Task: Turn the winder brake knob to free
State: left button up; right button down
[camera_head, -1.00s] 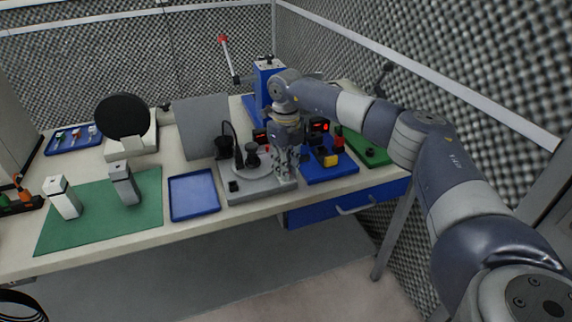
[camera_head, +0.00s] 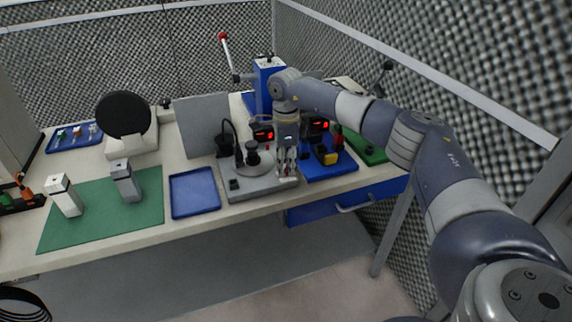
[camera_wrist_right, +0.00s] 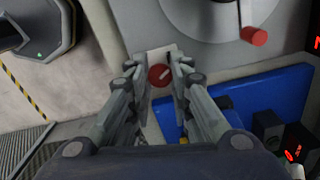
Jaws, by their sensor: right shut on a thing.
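The winder has a grey base (camera_head: 258,187) with a round disc and a dark spindle, right of the blue tray. In the right wrist view its grey disc (camera_wrist_right: 205,22) carries a red handle (camera_wrist_right: 255,36). The round red brake knob (camera_wrist_right: 160,75), with a pale pointer line slanting up to the right, sits on a light plate by the disc. My right gripper (camera_wrist_right: 159,68) is shut on the knob, one finger on either side. In the head view my right gripper (camera_head: 287,175) points down at the base's right part and hides the knob. My left gripper is not in view.
A blue tray (camera_head: 194,210) and a green mat (camera_head: 90,232) with two upright blocks lie to the left. A blue board (camera_head: 333,172) with yellow and red parts is close on the right. A blue press (camera_head: 268,88) with a red-tipped lever stands behind.

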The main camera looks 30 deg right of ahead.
jog(key=shift+n, duration=1.2)
jog(key=shift+r, duration=0.1)
jog(key=c, duration=1.4)
grip_release()
notch_tip(320, 180, up, 12)
jog(key=shift+f, duration=0.1)
